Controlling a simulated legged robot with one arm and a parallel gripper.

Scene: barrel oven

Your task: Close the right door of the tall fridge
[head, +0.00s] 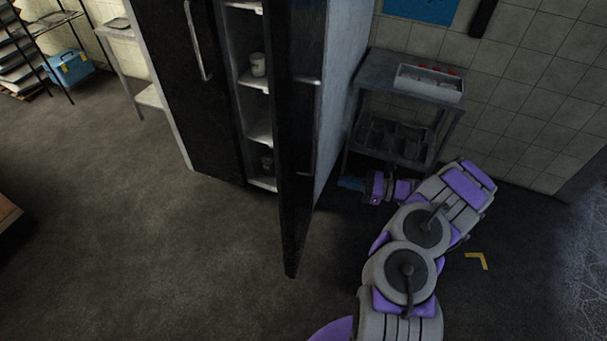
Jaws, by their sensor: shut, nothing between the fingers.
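The tall fridge (342,80) stands at the upper middle of the head view. Its left door (200,95) looks shut and has a long vertical metal handle. Its right door (298,150) stands open, swung out toward me and seen almost edge-on. Between the doors, inner shelves (262,133) with small white containers show. My gripper (350,184) is at the end of my purple and grey arm, on the right side of the open door. It is shut and empty. A gap to the door seems to remain, but I cannot tell how wide.
A dark metal table (375,68) with a white tray (430,84) stands right of the fridge, close behind my arm. A blue box (70,68) and a rack are at far left. The floor (150,250) left of the door is clear.

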